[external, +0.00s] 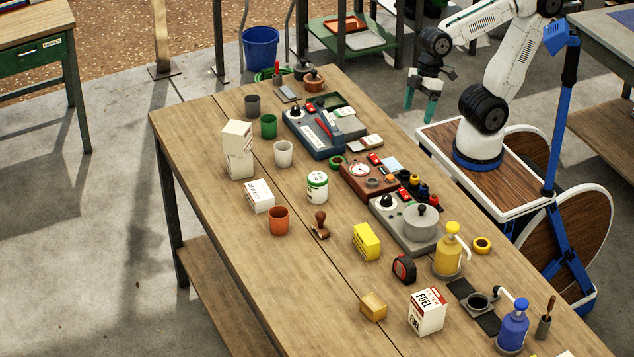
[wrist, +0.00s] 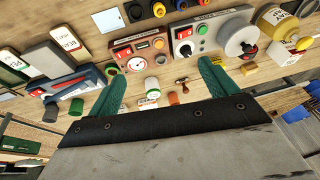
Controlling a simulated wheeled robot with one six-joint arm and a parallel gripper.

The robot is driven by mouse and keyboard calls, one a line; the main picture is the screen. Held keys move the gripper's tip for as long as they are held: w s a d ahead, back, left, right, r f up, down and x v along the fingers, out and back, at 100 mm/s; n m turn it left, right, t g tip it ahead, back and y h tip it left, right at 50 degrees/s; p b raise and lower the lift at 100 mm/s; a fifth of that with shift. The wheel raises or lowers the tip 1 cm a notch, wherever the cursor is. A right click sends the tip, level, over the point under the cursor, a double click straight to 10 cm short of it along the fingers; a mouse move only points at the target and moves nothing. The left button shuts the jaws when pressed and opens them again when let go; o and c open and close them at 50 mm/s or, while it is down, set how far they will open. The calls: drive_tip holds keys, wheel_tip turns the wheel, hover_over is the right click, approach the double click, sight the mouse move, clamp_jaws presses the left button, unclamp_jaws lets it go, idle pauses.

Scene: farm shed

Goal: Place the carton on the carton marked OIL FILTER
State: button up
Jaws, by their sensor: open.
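My gripper (external: 420,102) is open and empty, high beside the table's right edge, well away from the cartons. Its two teal fingers stand apart in the wrist view (wrist: 162,75). Two white cartons are stacked at the table's left, an upper one (external: 238,135) on a lower one (external: 239,166). Another white carton with dark print (external: 260,195) lies just in front of them. A yellow carton (external: 366,241) stands mid-table. A white and red carton marked FUEL (external: 427,311) stands near the front. I cannot read OIL FILTER on any carton.
The wooden table (external: 200,120) also holds a green cup (external: 268,126), a white cup (external: 283,153), an orange cup (external: 279,220), a stamp (external: 320,225) and a small tan box (external: 373,306). Instrument boxes (external: 405,225) and a yellow bottle (external: 451,252) line the robot's side.

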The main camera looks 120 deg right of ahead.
drive_tip(key=s+d+f+g+h, duration=0.1)
drive_tip(key=s+d+g, duration=0.1)
drive_tip(key=s, duration=0.7)
drive_tip(key=shift+d+f+h, duration=0.2)
drive_tip(key=shift+d+h, duration=0.1)
idle(3.8)
